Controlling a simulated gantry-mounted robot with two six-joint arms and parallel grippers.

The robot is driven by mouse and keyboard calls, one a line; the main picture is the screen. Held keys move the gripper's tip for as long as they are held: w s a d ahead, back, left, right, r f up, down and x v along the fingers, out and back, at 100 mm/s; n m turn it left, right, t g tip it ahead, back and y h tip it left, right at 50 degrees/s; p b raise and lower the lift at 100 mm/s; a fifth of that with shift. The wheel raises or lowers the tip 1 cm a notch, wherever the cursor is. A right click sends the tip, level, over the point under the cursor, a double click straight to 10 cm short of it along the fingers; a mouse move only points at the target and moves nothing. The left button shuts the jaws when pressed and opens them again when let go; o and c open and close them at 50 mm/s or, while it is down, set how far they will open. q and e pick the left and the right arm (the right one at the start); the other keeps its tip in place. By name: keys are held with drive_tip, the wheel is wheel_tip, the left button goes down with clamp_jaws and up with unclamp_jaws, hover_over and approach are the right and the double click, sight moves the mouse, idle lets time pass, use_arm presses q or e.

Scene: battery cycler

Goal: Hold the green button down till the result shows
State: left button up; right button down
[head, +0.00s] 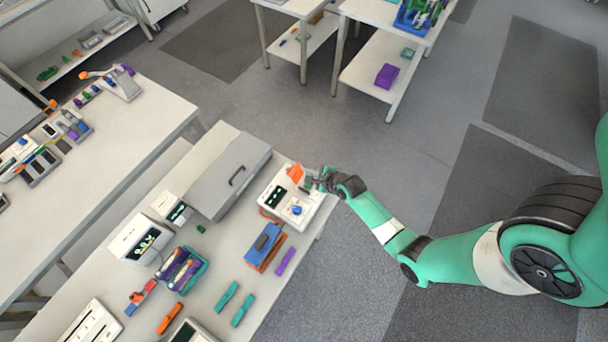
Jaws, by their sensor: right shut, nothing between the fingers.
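A white device (308,214) stands at the far right end of the workbench. It has dark openings or a display (275,196) on its left, a blue round part (297,210) and an orange piece (295,173) at its back. My right gripper (312,182) is shut and empty over the device's back right part, beside the orange piece. I cannot tell whether it touches the device. I cannot make out a green button; the gripper may cover it. No result is readable on the device. My left gripper is out of view.
A grey lidded box (228,180) with a black handle sits left of the device. A blue-orange block (264,247), a purple stick (285,261), teal sticks (243,310) and a teal bin (196,277) lie nearer. A white box with a lit display (140,237) stands left. Floor right of the bench is clear.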

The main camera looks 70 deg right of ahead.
sight(311, 187)
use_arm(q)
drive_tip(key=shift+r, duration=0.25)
use_arm(e)
drive_tip(key=shift+s+d+r, duration=0.15)
drive_tip(key=shift+d+r, duration=0.15)
